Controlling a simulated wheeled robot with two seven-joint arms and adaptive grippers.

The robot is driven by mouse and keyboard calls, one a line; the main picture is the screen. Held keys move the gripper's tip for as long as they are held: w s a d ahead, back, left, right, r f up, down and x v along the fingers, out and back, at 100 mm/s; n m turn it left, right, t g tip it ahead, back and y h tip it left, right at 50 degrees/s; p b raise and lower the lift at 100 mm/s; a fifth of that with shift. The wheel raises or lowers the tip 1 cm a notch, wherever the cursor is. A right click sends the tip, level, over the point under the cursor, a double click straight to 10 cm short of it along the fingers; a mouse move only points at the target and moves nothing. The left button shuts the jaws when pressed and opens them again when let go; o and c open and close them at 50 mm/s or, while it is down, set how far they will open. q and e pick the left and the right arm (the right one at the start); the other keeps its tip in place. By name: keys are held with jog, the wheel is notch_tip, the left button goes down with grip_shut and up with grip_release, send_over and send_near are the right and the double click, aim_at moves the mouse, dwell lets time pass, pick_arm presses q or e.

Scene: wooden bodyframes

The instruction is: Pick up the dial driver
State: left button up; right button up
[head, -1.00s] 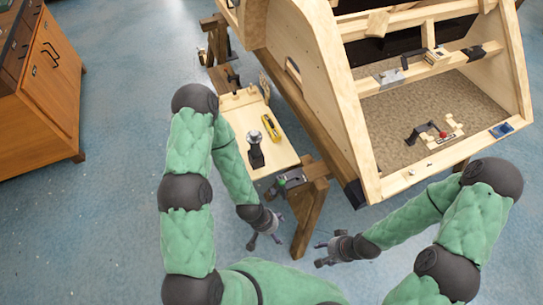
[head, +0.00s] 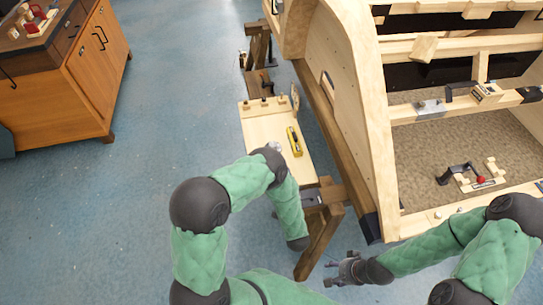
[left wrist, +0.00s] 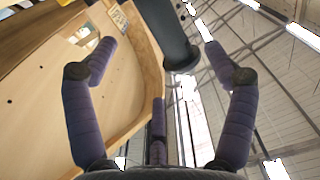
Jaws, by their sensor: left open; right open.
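A dark upright tool with a silver top, likely the dial driver, is mostly hidden in the head view by my left arm. A small silver part, likely its top (head: 276,146), shows above the arm. In the left wrist view, a dark rounded body (left wrist: 165,32), likely the same tool, lies ahead between the spread fingers of my left gripper (left wrist: 155,55), with no visible contact. That gripper is open and empty, and hidden behind its arm in the head view. My right gripper (head: 345,270) is open and empty, low by the large wooden frame.
The small wooden work board (head: 262,128) carries a yellow tool (head: 294,141) close to the silver part. The large wooden bodyframe (head: 355,110) stands on trestles (head: 318,240) at the right. A wooden cabinet (head: 60,90) is at the left. Open blue floor lies between.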

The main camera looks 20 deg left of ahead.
pick_arm(q)
jog(key=b+x, duration=0.1)
jog(key=x, duration=0.4)
jog(key=b+x, duration=0.2)
jog(key=x, duration=0.2)
jog(key=shift+w+a+f, duration=0.2)
jog(key=shift+w, duration=0.15)
jog(key=shift+w+a+r, duration=0.1)
jog(key=shift+w+a, duration=0.1)
jog(key=shift+w, duration=0.1)
jog(key=c, duration=1.4)
jog(key=shift+r, duration=0.1)
jog(key=shift+c, duration=0.3)
